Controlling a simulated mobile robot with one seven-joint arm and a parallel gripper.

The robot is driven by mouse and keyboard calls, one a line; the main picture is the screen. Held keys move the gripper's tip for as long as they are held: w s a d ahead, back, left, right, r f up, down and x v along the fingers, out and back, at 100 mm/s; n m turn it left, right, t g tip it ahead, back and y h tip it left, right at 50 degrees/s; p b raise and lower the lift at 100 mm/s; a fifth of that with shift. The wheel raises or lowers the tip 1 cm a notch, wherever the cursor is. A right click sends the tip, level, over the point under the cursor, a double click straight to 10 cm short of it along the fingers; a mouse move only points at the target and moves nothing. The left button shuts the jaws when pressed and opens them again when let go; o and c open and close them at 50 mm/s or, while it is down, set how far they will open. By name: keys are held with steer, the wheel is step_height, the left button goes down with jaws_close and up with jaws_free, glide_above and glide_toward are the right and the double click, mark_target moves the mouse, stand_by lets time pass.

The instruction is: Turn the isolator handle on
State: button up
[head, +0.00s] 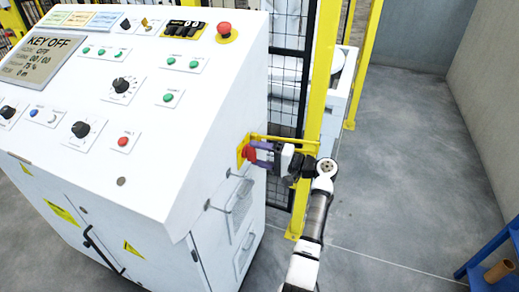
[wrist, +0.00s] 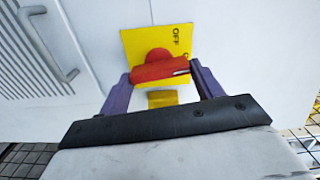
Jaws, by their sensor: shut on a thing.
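The isolator handle (wrist: 160,69) is red and sits on a yellow plate (wrist: 135,42) on the side of the white cabinet. In the wrist view it lies nearly level across the plate, with a white mark near its right end. "OFF" is printed at the plate's upper right. The handle also shows in the head view (head: 250,153), partly covered by my gripper. My gripper (wrist: 158,80) has its two purple fingers at the handle's two ends and is shut on it. The lettering at the plate's right edge is partly hidden.
The white control cabinet (head: 150,150) fills the left, its screen (head: 42,57) reading "KEY OFF". A yellow post (head: 318,90) and black mesh fence stand close behind my gripper. A blue rack (head: 490,265) is at the lower right. Open grey floor lies right of my arm.

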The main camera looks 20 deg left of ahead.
steer(key=shift+m+p, duration=0.4)
steer(key=shift+m, duration=0.3)
steer(key=o, duration=1)
steer(key=d+b, duration=0.1)
steer(key=d, duration=0.3)
steer(key=d+b, duration=0.1)
steer(key=d, duration=0.4)
steer(key=d+b, duration=0.2)
steer(key=d, duration=0.2)
steer(key=shift+s+d, duration=0.25)
steer(key=shift+d, duration=0.15)
